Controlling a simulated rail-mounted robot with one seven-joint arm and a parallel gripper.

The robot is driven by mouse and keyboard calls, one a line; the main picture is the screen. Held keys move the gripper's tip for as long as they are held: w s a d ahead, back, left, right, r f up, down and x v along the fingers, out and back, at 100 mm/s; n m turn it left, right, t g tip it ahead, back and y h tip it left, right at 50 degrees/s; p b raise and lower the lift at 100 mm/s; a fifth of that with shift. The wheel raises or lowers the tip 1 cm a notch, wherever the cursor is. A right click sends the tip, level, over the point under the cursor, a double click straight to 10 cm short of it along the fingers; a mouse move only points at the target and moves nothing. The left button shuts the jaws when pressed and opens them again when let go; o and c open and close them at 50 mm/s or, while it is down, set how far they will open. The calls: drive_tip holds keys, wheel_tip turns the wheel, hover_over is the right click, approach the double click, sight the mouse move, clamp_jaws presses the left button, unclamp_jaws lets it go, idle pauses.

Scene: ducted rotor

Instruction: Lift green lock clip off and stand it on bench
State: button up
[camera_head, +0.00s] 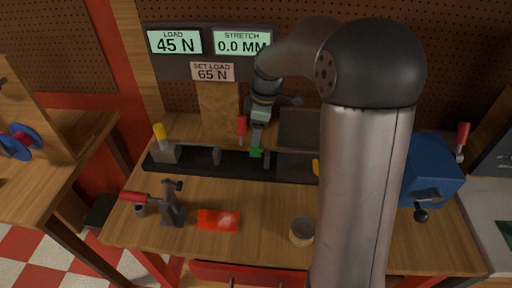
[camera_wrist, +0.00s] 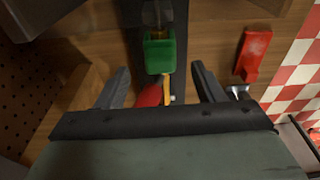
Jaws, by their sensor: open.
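The green lock clip (camera_head: 255,153) sits on the dark rail of the fixture on the bench, near the middle of its length. In the wrist view it is a green block (camera_wrist: 159,55) ahead of my gripper, centred between the fingers. My gripper (camera_wrist: 160,68) is open, with one finger to either side and nothing held. In the head view my gripper (camera_head: 257,139) hangs just above the clip. Whether the fingers touch the clip cannot be told. A red handle (camera_wrist: 150,96) and a yellow strip show between the fingers in the wrist view.
The dark rail fixture (camera_head: 200,167) bears a yellow-topped block (camera_head: 163,151). A red-handled lever (camera_head: 241,126) stands close left of my gripper. A clamp stand (camera_head: 172,207), a red box (camera_head: 218,220) and a round tin (camera_head: 301,232) are in front. Bare bench (camera_head: 262,200) lies between.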

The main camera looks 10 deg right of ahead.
wheel_tip(320, 180, down, 4)
drive_tip(key=shift+a+b, duration=0.15)
drive_tip(key=shift+b, duration=0.85)
drive_tip(key=shift+r, duration=0.1)
drive_tip(key=c, duration=1.1)
drive_tip(key=shift+o, duration=0.2)
